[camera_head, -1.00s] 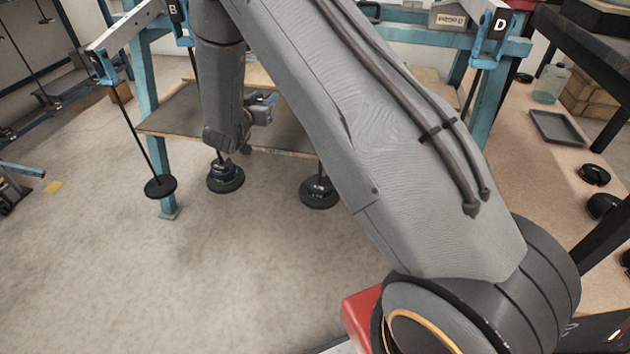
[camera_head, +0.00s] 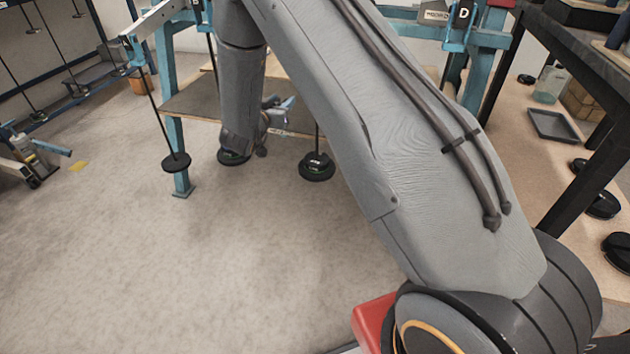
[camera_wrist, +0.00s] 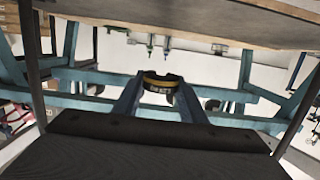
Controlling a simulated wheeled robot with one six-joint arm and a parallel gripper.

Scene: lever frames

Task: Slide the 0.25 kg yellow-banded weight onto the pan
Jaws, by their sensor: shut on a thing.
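The yellow-banded weight (camera_wrist: 160,82), black with a yellow rim, sits between the two blue-grey fingers of my gripper (camera_wrist: 160,92) in the wrist view. My gripper is shut on it. In the head view my gripper (camera_head: 277,112) is partly hidden by my wrist, beside the wooden shelf, and the weight cannot be made out. Black round pans hang on rods: a bare one at the left (camera_head: 177,163), one with a green-marked disc (camera_head: 233,158) partly behind my wrist, and one with stacked discs (camera_head: 317,166). Which pan the task means cannot be told.
The blue frame (camera_head: 170,85) carries levers marked B and D (camera_head: 463,14). A wooden shelf (camera_head: 190,104) lies behind the hanging rods. A table at the right holds a tray (camera_head: 553,125) and black discs (camera_head: 602,203). Open floor (camera_head: 200,265) lies in front.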

